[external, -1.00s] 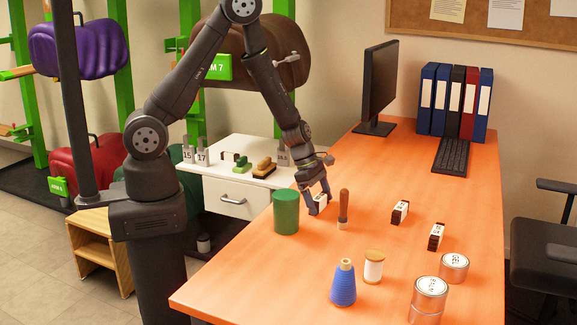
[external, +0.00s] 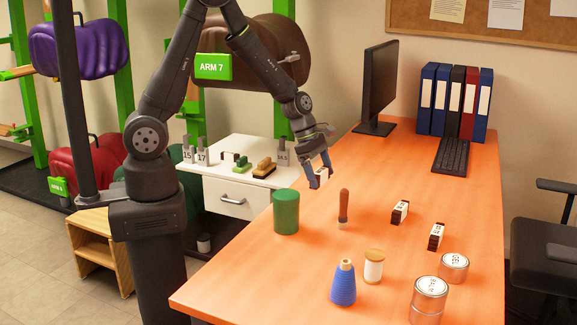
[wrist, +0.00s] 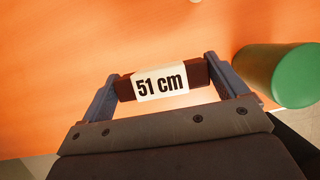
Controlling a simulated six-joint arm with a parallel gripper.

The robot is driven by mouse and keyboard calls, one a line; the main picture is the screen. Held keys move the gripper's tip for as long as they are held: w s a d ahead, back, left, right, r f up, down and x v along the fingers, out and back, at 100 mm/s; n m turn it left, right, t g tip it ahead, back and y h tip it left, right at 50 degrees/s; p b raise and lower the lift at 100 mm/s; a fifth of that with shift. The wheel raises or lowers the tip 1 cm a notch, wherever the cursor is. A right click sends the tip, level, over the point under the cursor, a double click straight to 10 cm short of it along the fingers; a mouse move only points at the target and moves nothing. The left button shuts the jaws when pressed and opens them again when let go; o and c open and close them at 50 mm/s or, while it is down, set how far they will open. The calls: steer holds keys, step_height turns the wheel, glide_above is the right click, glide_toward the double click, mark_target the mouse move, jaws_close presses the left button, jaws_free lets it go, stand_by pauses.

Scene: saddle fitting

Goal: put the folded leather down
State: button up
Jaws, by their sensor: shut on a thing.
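The folded leather (wrist: 205,73) is a dark brown strip with a white band marked "51 cm". My gripper (wrist: 163,80) is shut on it, one finger at each end, in the wrist view. In the external view my gripper (external: 317,174) holds the leather (external: 321,176) above the left side of the orange desk (external: 270,272), behind the green cylinder (external: 286,214). Two similar dark pieces with white labels, one farther back (external: 400,212) and one nearer (external: 437,236), lie on the desk to the right.
A wooden-handled tool (external: 344,208) stands right of the green cylinder. A blue thread cone (external: 343,283), a pale spool (external: 374,267) and two tins (external: 454,267) are nearer. A white cabinet (external: 225,178) with brushes stands left. The desk's middle back is clear.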

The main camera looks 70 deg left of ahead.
steer(key=shift+r, duration=0.75)
steer(key=shift+w+a, duration=0.15)
steer(key=w+a+f+n, duration=0.1)
steer(key=w+a+n, duration=0.1)
steer(key=w+a, duration=0.3)
steer(key=w+a+f+n+y, duration=0.1)
steer(key=w+a, duration=0.4)
steer(key=a, duration=0.7)
steer(key=w+a+f+n+t+y, duration=0.1)
steer(key=w+a+f+n, duration=0.2)
steer(key=w+a, duration=0.2)
steer(key=shift+w+a, duration=0.15)
steer(key=shift+a, duration=0.8)
steer(key=shift+w+a, duration=0.1)
steer(key=shift+a, duration=0.8)
steer(key=w+a+f+n+y, duration=0.1)
steer(key=a+f+n, duration=0.1)
steer(key=a, duration=0.6)
steer(key=w+a+f+n, duration=0.1)
steer(key=a+f+n, duration=0.1)
steer(key=a, duration=0.7)
steer(key=n+y, duration=0.2)
steer(key=n, duration=0.2)
glide_above(294, 174)
steer(key=s, duration=0.2)
step_height(294, 174, down, 6)
steer(key=f, duration=0.9)
steer(key=shift+w+d+f, duration=0.2)
steer(key=shift+d+f, duration=0.15)
steer(key=shift+f, duration=0.15)
